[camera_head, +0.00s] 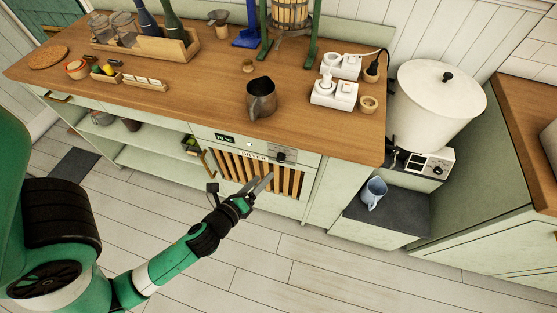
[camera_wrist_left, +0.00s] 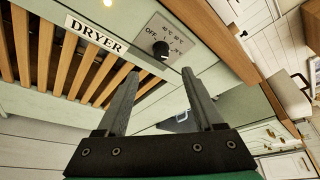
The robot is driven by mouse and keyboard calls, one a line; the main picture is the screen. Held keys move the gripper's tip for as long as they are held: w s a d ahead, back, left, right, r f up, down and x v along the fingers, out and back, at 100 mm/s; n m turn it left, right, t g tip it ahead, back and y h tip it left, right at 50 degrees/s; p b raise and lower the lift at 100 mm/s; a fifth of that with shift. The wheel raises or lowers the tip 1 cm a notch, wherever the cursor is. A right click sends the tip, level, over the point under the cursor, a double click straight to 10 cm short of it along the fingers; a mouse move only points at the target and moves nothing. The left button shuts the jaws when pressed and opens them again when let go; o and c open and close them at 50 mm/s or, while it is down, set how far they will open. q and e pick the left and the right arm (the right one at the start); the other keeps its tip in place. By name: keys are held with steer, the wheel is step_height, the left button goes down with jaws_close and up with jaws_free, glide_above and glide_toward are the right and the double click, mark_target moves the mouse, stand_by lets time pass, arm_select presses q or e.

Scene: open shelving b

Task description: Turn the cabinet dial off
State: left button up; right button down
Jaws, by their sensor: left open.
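A pale pointer line on the knob is too small to read surely. My left gripper (camera_head: 262,183) is in front of the slats, below the dial. It is open and empty, also in the left wrist view (camera_wrist_left: 161,75); the fingers are apart from the dial. My right gripper is not in view.
A DRYER label (camera_wrist_left: 96,33) and wooden slats (camera_head: 240,168) sit left of the dial. A metal pitcher (camera_head: 261,98) stands on the wooden counter above. The floor in front is clear.

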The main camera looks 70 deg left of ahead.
mark_target(279, 161)
arm_select(q)
steer(key=x, duration=0.9)
steer(key=shift+w+a+b, duration=0.25)
steer(key=shift+w+b, duration=0.1)
steer(key=shift+b, duration=0.05)
jaws_close()
